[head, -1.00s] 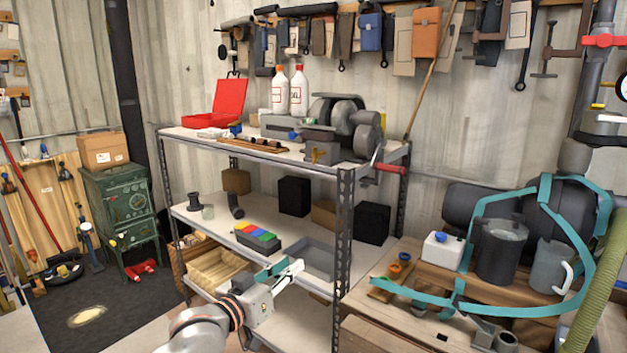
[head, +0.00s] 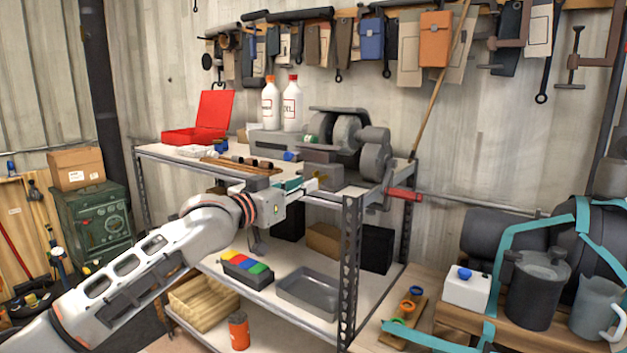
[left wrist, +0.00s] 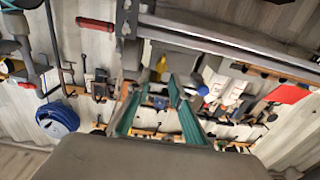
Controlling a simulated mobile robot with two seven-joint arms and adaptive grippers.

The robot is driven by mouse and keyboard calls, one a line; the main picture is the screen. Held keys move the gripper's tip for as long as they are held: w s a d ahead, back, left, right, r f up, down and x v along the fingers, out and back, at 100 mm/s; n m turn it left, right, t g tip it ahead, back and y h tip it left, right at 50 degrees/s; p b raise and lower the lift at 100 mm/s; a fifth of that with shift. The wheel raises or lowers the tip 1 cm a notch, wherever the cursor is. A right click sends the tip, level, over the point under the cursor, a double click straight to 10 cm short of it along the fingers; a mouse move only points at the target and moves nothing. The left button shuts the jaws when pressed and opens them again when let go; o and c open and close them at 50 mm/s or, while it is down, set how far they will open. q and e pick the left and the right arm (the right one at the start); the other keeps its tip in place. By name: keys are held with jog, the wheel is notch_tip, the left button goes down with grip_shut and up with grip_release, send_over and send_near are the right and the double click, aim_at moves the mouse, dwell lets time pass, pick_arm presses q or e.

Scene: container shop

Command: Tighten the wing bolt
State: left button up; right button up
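A bench grinder (head: 345,140) stands at the right end of the shelf unit's top. A small brass-yellow part (head: 328,179), which looks like the wing bolt, shows low on its front; its exact shape is too small to tell. A yellow part also shows in the left wrist view (left wrist: 161,64), beyond the fingertips. My left gripper (head: 308,186) is at the shelf's front edge, just left of the brass part. In the left wrist view the teal fingers (left wrist: 157,95) are apart with nothing visibly held. Whether a fingertip touches the part cannot be told. My right gripper is not in view.
A red crank handle (head: 404,194) sticks out right of the grinder. Bottles (head: 291,104) and an open red case (head: 205,122) stand on the top shelf. A grey upright post (head: 350,265) stands below the grinder. A grey tray (head: 309,295) lies on the shelf below.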

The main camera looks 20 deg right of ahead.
aim_at(319, 179)
pick_arm(q)
jog(key=b+x, duration=0.2)
jog(key=x, duration=0.3)
jog(key=shift+w+f, duration=0.1)
jog(key=shift+f, duration=0.1)
jog(key=shift+w+d+r, duration=0.1)
jog(key=shift+d+r, duration=0.05)
grip_shut()
